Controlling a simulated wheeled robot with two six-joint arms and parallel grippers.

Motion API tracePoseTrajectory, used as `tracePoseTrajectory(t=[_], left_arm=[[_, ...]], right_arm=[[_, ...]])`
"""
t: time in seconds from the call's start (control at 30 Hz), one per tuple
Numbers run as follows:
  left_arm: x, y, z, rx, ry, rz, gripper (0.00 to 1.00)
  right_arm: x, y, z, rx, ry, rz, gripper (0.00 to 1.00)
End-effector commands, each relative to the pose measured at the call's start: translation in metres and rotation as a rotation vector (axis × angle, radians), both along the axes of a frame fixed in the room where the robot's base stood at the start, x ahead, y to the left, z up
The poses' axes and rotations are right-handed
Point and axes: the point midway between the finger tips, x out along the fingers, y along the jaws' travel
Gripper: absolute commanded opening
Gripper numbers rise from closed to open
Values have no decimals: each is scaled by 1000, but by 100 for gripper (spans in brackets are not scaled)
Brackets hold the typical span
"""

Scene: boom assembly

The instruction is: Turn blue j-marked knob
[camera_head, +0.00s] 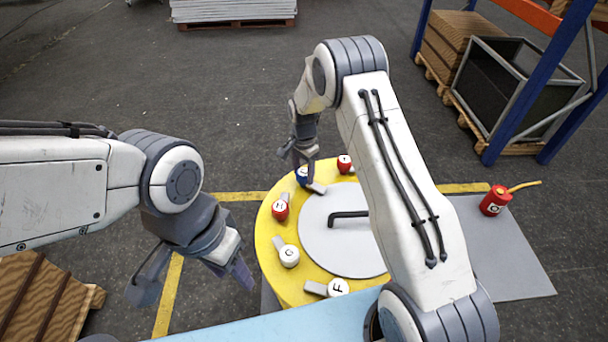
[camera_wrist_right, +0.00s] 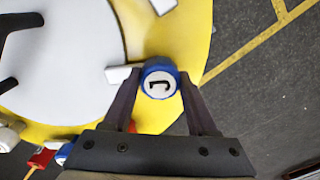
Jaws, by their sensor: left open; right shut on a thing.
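The blue J-marked knob (camera_wrist_right: 160,84) sits near the rim of the yellow round panel, with a white pointer bar (camera_wrist_right: 120,74) sticking out from it over the yellow ring. My right gripper (camera_wrist_right: 160,100) has one finger on each side of the knob and is shut on it. In the head view the same knob (camera_head: 302,174) is at the panel's far left edge, partly hidden by my right gripper (camera_head: 305,166). My left gripper (camera_head: 198,286) is open and empty, left of the panel and apart from it.
The yellow panel (camera_head: 309,291) also carries red knobs (camera_head: 280,211) (camera_head: 344,163), white G (camera_head: 289,256) and F (camera_head: 338,287) knobs, and a grey disc (camera_head: 340,250) with a dark bent handle (camera_head: 347,214). A red canister (camera_head: 495,201) stands on a grey plate at right.

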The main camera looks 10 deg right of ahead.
Motion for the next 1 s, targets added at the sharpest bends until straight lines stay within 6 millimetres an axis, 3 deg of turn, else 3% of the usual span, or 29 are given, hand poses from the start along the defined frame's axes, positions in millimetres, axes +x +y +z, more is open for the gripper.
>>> tracePoseTrajectory(t=[0.3,1.0], left_arm=[[0,0,-22,0,0,4,50],[0,0,-47,0,0,4,50]], right_arm=[[1,0,-1,0,-2,297,3],[1,0,0,0,-3,957,3]])
